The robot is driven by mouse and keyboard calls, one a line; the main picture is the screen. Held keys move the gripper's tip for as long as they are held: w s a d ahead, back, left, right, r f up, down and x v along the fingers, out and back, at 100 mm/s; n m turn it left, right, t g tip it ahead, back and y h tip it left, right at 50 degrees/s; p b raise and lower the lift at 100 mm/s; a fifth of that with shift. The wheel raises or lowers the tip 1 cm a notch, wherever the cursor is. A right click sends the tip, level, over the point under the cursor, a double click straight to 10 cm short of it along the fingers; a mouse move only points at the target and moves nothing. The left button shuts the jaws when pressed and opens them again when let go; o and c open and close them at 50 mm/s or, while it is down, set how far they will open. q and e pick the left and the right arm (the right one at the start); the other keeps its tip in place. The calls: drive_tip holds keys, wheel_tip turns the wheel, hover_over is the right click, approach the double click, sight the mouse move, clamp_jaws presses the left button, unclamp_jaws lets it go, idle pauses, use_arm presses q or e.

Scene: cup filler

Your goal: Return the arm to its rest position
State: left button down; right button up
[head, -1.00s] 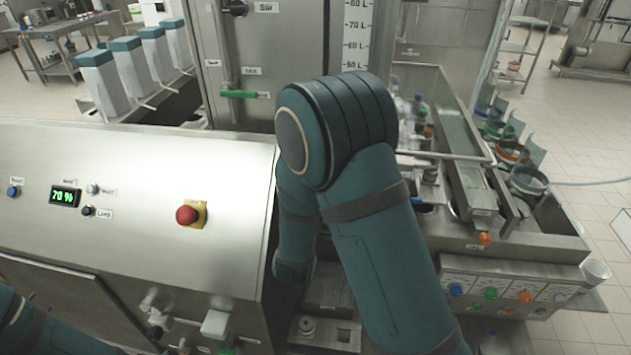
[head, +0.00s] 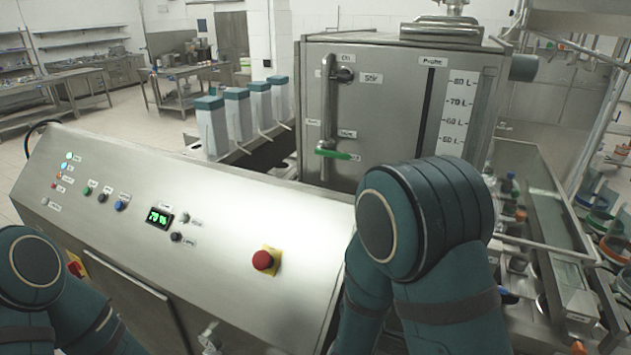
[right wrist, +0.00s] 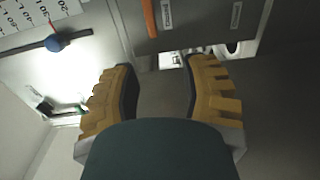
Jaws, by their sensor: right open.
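Part of my left arm (head: 45,290) shows at the lower left of the head view. My left gripper is out of view.
The steel console (head: 190,200) with a red emergency button (head: 263,260) and a green 70 % display (head: 159,217) lies between my arms. The tank (head: 385,105) stands behind. Cluttered filling equipment (head: 560,250) is at the right. A scale with a blue knob (right wrist: 54,43) shows near the wrist.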

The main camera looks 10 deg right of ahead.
drive_tip(key=s+a+f+m+g+y, duration=0.1)
drive_tip(key=s+f+m+g+y, duration=0.25)
drive_tip(key=f, duration=0.75)
drive_tip(key=s+a+f+m+g+y, duration=0.1)
drive_tip(key=s+f+m+g+y, duration=0.25)
drive_tip(key=f, duration=0.65)
drive_tip(key=s+a+f+m+g+y, duration=0.3)
drive_tip(key=s+f+m+g+y, duration=0.1)
drive_tip(key=s, duration=0.3)
drive_tip(key=s+a+f+m+g+y, duration=0.3)
drive_tip(key=s+a+f+m+g, duration=0.15)
drive_tip(key=s, duration=0.35)
drive_tip(key=w+a+f+n+t+b, duration=0.1)
drive_tip(key=w+f+b, duration=0.3)
drive_tip(key=b, duration=0.5)
drive_tip(key=shift+w+a+f+n+t, duration=0.3)
drive_tip(key=shift+w+n+t, duration=0.5)
drive_tip(key=shift+w, duration=0.55)
